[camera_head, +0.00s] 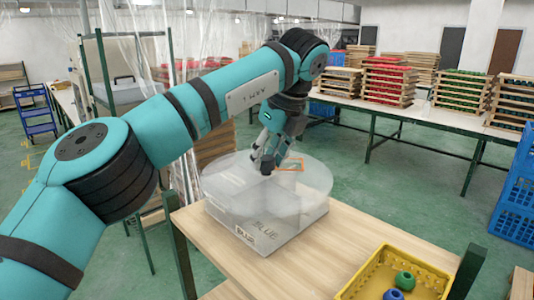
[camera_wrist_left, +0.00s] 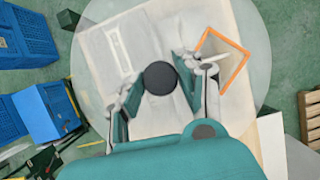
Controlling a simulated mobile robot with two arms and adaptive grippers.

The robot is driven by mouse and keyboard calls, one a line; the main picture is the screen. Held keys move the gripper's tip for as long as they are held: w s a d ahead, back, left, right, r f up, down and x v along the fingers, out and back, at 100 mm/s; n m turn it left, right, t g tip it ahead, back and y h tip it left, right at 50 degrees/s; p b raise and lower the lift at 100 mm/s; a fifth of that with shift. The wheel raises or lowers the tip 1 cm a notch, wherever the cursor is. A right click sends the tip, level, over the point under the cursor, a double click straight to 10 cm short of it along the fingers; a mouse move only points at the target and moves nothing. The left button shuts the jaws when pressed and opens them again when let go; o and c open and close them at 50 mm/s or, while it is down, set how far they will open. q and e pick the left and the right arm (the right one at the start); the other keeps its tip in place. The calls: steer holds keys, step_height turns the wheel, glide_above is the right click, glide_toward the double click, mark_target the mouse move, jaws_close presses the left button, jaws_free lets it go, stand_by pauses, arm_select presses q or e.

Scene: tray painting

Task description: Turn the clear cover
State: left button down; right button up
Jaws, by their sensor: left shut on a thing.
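The clear cover (camera_head: 222,178) is a round see-through disc lying flat on a pale box (camera_head: 285,232) marked "BLUE", on a wooden table. The cover also fills much of the left wrist view (camera_wrist_left: 258,85). My left gripper (camera_head: 265,164) reaches down onto the middle of the cover. In the left wrist view its fingers are on either side of a round black knob (camera_wrist_left: 160,78) and shut on it. An orange-edged square opening (camera_head: 296,163) is right of the knob; it also shows in the left wrist view (camera_wrist_left: 238,46). My right gripper is not in view.
A yellow crate (camera_head: 362,282) with a green ball (camera_head: 405,280) and a blue ball (camera_head: 393,294) is at the table's front right. Bare wood (camera_head: 315,262) lies between box and crate. Blue crates (camera_head: 518,190) stand at the right. A table with stacked wooden trays (camera_head: 388,82) is behind.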

arm_select(q)
steer(key=shift+d+r+n+g+p, duration=0.1)
steer(key=shift+r+n+g+p, duration=0.15)
steer(key=shift+n+p, duration=0.55)
steer(key=n+g+p, duration=0.1)
steer(key=n+p, duration=0.2)
steer(key=n+g+y+p, duration=0.1)
steer(key=n+p, duration=0.2)
steer(key=p, duration=0.1)
steer(key=shift+w+n+g, duration=0.1)
steer(key=shift+n+g, duration=0.15)
steer(key=shift+n, duration=0.05)
steer(key=shift+f+n+g+p, duration=0.15)
steer(key=shift+n+g+p, duration=0.15)
steer(key=shift+n+p, duration=0.75)
steer(key=shift+m, duration=0.25)
steer(key=c, duration=0.9)
jaws_free()
steer(key=shift+f, duration=0.1)
steer(key=shift+c, duration=0.2)
steer(key=shift+o, duration=0.3)
steer(key=shift+w, duration=0.1)
